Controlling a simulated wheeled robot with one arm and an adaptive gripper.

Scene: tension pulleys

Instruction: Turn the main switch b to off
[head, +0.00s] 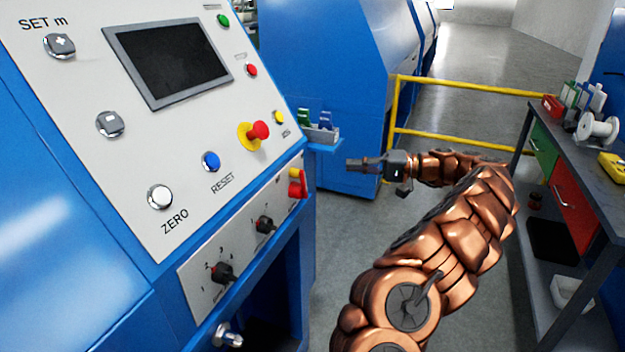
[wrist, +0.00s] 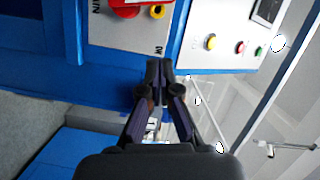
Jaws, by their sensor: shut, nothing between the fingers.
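A red switch (head: 298,184) sits at the right end of the lower switch panel (head: 200,292) on the blue machine. It is probably the main switch, though I cannot read a letter b. In the wrist view a red part (wrist: 125,9) shows at the top edge, cut off, beside a partly visible "MAIN" label.
Two black rotary switches (head: 265,224) (head: 221,272) share the lower panel. Above are a screen (head: 168,58), a red emergency button (head: 257,131) and a blue reset button (head: 211,162). A small bin shelf (head: 322,135) juts out behind my gripper. A workbench (head: 580,150) stands right.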

